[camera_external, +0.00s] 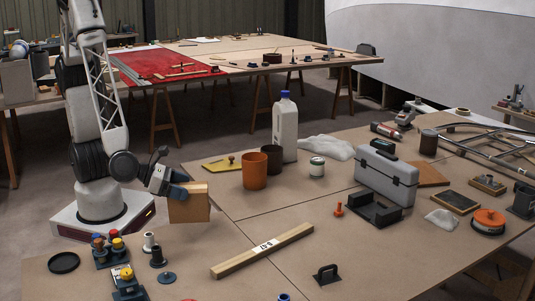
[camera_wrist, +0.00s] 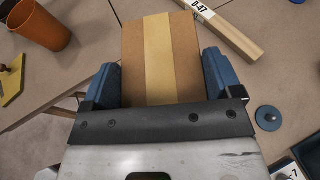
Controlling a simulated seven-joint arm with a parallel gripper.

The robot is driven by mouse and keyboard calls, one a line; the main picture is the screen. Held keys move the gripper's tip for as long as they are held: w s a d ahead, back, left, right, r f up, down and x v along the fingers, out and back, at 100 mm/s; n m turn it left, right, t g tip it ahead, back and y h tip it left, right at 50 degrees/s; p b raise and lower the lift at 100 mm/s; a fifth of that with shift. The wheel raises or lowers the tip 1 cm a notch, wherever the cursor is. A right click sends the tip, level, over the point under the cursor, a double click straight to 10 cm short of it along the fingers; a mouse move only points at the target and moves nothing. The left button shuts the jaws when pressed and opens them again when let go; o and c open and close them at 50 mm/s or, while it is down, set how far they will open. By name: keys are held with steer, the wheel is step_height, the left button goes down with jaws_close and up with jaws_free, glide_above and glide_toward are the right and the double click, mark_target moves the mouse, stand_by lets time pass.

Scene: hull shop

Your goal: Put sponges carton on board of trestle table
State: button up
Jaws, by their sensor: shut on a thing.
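The sponges carton (camera_external: 188,206) is a plain brown cardboard box with a paler tape strip. My gripper (camera_external: 176,189) is shut on it, with a blue finger on each side. In the wrist view the carton (camera_wrist: 185,60) stands between the fingers of my gripper (camera_wrist: 160,78). I cannot tell whether its underside touches anything. It is by the left edge of the near table's brown board (camera_external: 330,240). A far table with a brown board (camera_external: 230,48) stands on wooden trestles at the back.
An orange cup (camera_external: 255,170), a dark cup (camera_external: 272,160) and a white jug (camera_external: 285,128) stand behind the carton. A marked wooden bar (camera_external: 262,251) lies to its right. Knobbed parts (camera_external: 108,250) stand front left. Board right of the bar has clear patches.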

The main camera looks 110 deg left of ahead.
mark_target(183, 210)
steer(key=shift+f, duration=2)
steer(key=shift+f, duration=2)
steer(key=shift+f, duration=0.15)
steer(key=o, duration=1.2)
steer(key=shift+c, duration=0.2)
steer(key=shift+r, duration=0.2)
steer(key=v, duration=1.2)
